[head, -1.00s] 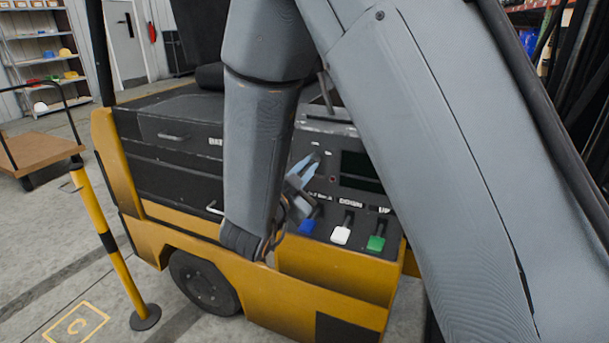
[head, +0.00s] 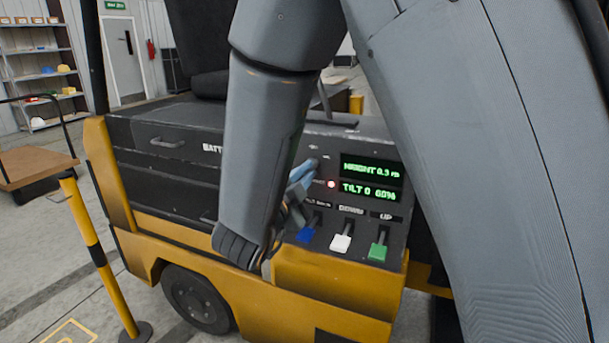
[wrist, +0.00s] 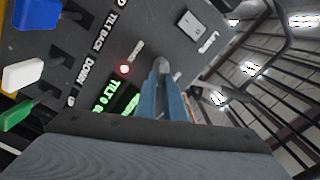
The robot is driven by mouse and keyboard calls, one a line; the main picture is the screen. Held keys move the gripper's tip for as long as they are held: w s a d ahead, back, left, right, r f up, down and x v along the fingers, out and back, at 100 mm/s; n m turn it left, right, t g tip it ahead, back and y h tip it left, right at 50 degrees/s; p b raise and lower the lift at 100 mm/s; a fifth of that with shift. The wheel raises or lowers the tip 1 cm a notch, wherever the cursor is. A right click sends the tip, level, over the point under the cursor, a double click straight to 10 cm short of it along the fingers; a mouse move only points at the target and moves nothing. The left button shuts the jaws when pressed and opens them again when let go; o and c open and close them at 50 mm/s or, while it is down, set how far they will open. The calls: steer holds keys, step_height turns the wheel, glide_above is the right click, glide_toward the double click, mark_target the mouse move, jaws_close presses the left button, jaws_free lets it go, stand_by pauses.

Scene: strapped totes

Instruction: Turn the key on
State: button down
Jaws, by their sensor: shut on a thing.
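The key (wrist: 162,66) is a small grey piece on the dark control panel (wrist: 105,25) in the wrist view. My gripper (wrist: 164,76) has its blue fingers shut on it. In the head view my gripper (head: 302,174) reaches the panel just left of the display, and the key is mostly hidden by the fingers. A red lamp (head: 332,184) beside it is lit, and it also glows in the wrist view (wrist: 124,68). The display (head: 370,178) shows green text for height and tilt.
Blue (head: 308,232), white (head: 341,242) and green (head: 379,250) levers stand below the display on the yellow truck (head: 330,287). A yellow post (head: 95,240) stands at the left, with a flat cart (head: 30,165) behind it. Open floor lies at the left.

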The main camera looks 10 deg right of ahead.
steer(key=c, duration=1.9)
jaws_free()
steer(key=shift+s+a, duration=0.1)
steer(key=b+v, duration=0.1)
steer(key=v, duration=0.6)
steer(key=shift+s+a, duration=0.15)
steer(key=shift+s, duration=0.05)
